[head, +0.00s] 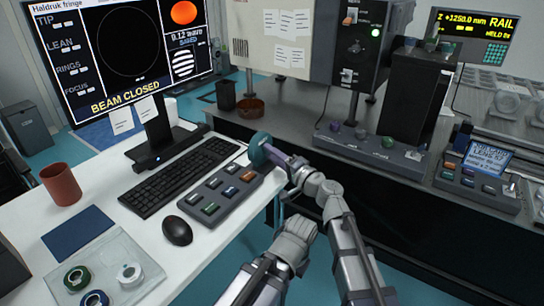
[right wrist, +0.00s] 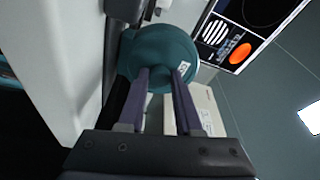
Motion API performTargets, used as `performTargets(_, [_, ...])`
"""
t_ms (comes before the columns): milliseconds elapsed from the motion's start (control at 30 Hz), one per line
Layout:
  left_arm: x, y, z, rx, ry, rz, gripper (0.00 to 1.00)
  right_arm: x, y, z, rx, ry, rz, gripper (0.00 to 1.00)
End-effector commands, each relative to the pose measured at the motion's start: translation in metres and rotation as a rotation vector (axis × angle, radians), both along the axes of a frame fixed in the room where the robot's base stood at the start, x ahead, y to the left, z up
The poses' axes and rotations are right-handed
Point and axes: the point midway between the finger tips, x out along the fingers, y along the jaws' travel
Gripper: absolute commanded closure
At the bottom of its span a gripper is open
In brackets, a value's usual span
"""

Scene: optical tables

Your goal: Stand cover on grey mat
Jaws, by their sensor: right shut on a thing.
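The cover is a teal round piece (head: 257,150), held at the right edge of the white desk near the button panel. My right gripper (head: 268,152) has its purple fingers shut on it. In the right wrist view the teal cover (right wrist: 160,48) fills the space at the fingertips (right wrist: 162,72), with a small white label on it. I cannot tell whether it touches the desk. A pale grey sheet (head: 143,252) lies at the desk's front left, with several rings on it. A dark blue mat (head: 78,232) lies behind it.
A button panel (head: 222,190), keyboard (head: 180,180) and mouse (head: 177,230) stand on the desk left of the cover. A brown cup (head: 61,184) and monitor (head: 130,50) are farther left and back. A dark bench (head: 350,170) with control boxes lies beyond a gap on the right.

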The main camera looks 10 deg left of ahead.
Motion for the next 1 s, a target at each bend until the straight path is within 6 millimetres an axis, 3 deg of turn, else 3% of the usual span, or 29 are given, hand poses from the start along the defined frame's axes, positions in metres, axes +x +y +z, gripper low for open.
performTargets(133, [0.0, 0.0, -0.005, 0.001, 0.0, 0.0, 1.0, 0.0, 0.0, -0.005, 0.001, 0.001, 0.0, 1.0])
performTargets(167, [0.0, 0.0, -0.003, 0.001, 0.0, 0.0, 1.0, 0.0, 0.0, -0.003, 0.0, 0.0, 0.0, 0.63])
performTargets(400, [0.0, 0.0, -0.003, 0.001, 0.0, 0.0, 1.0, 0.0, 0.0, -0.003, 0.0, 0.0, 0.0, 0.37])
performTargets(733, [0.0, 0.0, 0.003, 0.0, 0.0, 0.0, 1.0, 0.0, 0.0, 0.003, 0.0, 0.0, 0.0, 0.37])
performTargets(1000, [0.0, 0.0, -0.004, 0.001, 0.0, 0.0, 1.0, -0.032, -0.042, -0.004, -0.001, -0.001, -0.003, 0.37])
